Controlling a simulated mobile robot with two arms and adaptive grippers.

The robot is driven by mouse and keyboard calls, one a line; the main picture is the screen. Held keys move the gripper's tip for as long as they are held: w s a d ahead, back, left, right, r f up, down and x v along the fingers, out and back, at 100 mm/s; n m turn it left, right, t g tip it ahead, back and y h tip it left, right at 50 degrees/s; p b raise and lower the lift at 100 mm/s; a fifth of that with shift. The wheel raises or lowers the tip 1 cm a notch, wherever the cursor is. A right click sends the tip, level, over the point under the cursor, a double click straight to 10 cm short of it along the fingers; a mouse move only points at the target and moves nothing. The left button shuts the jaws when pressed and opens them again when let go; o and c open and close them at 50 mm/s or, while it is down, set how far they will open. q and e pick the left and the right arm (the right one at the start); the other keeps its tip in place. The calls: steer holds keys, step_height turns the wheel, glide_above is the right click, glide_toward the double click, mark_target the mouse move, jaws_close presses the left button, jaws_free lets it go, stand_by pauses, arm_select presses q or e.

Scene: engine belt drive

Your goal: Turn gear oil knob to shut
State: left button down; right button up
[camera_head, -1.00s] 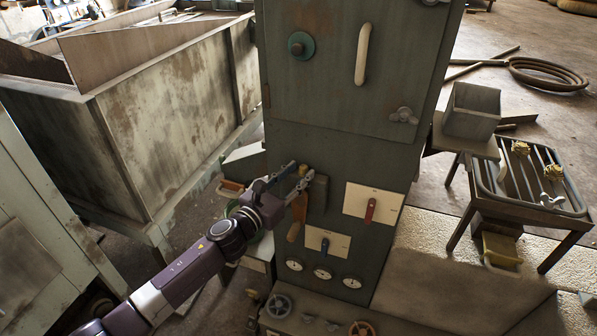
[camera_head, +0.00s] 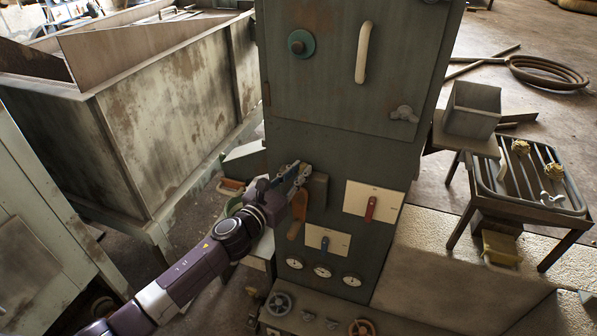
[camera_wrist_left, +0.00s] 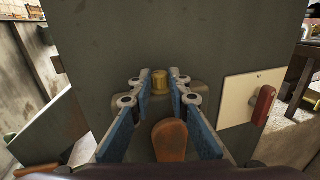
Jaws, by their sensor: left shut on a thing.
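A small brass-coloured knob (camera_wrist_left: 159,82) sits on the grey-green cabinet front, at the centre of the left wrist view. I see no label naming it as the gear oil knob. My left gripper (camera_wrist_left: 163,88) has its blue-padded fingers on both sides of the knob, shut on it. In the head view my left gripper (camera_head: 300,170) is against the cabinet (camera_head: 350,150), and its fingers hide the knob. An orange-brown handle (camera_wrist_left: 170,140) lies just below and between the fingers in the wrist view. My right gripper is not in view.
A grey block (camera_head: 318,192) sticks out right beside the gripper. A red lever (camera_head: 370,209) and a blue lever (camera_head: 324,244) sit on white plates to the right and below. A rusty metal bin (camera_head: 165,120) stands left.

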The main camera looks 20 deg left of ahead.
arm_select(q)
steer(key=shift+w+d+n+g+y+b, duration=0.1)
steer(key=shift+d+n+g+y+b, duration=0.25)
steer(key=shift+n+y, duration=1.45)
steer(key=shift+d+n+g+y+b, duration=0.1)
steer(key=shift+d+n+y+b, duration=0.25)
steer(key=shift+n+y, duration=1.4)
steer(key=shift+w+d+n+g+y+b, duration=0.1)
steer(key=shift+d+n+g+y+b, duration=0.35)
steer(key=shift+y, duration=2.4)
steer(key=shift+a+n, duration=0.15)
steer(key=shift+n, duration=0.15)
steer(key=c, duration=1.8)
jaws_free()
steer(key=shift+s+a+t, duration=0.1)
steer(key=shift+t, duration=0.2)
